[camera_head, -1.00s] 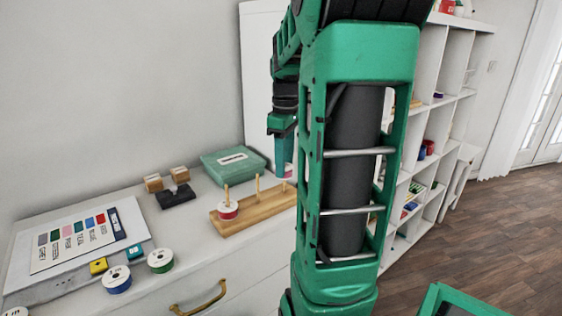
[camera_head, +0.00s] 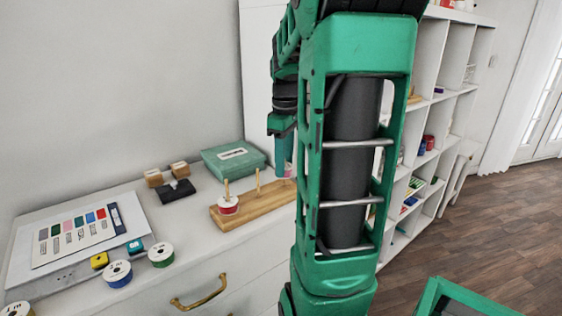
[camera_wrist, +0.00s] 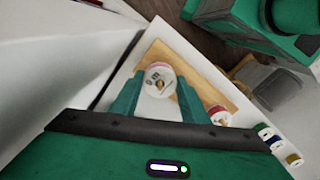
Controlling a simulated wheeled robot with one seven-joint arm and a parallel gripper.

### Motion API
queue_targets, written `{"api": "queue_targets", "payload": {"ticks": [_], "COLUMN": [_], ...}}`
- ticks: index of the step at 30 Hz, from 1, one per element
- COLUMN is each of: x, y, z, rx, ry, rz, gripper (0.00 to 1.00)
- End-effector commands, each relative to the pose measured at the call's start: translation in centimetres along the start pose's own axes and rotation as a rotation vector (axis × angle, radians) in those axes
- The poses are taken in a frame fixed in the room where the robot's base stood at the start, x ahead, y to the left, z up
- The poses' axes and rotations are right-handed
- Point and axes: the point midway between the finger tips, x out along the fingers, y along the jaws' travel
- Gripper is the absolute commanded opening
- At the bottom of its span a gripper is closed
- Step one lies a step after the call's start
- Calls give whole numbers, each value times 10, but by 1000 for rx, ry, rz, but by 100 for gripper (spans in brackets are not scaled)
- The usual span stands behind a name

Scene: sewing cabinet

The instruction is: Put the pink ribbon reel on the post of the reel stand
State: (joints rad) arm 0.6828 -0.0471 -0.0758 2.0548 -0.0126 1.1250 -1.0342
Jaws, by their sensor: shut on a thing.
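The wooden reel stand (camera_head: 262,204) lies on the white cabinet top, with upright posts. A red-rimmed reel (camera_head: 228,206) sits around its left post; it also shows in the wrist view (camera_wrist: 220,115). In the wrist view, my gripper (camera_wrist: 157,92) is shut on a white-faced reel with a pink rim (camera_wrist: 160,68), held between its two green fingers. This reel appears over the far end of the stand (camera_wrist: 198,84). I cannot tell whether it is around a post. In the head view my own arm hides most of the gripper and that end of the stand.
A green box (camera_head: 234,158) stands behind the stand. A black item (camera_head: 176,191) and small wooden blocks are left of it. A blue reel (camera_head: 117,274), a green reel (camera_head: 161,255) and a colour chart (camera_head: 75,238) lie further left. A shelf unit (camera_head: 425,150) stands right.

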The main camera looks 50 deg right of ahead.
Motion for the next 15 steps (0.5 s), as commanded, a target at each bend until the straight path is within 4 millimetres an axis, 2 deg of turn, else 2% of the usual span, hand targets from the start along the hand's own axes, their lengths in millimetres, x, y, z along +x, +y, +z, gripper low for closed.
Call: {"api": "queue_targets", "payload": {"ticks": [4,5,7,8,15], "x": [0,0,0,0,0], "y": [0,0,0,0,0], "z": [0,0,0,0,0], "rx": [0,0,0,0,0], "ry": [0,0,0,0,0], "rz": [0,0,0,0,0], "gripper": [19,43,60,63,63]}}
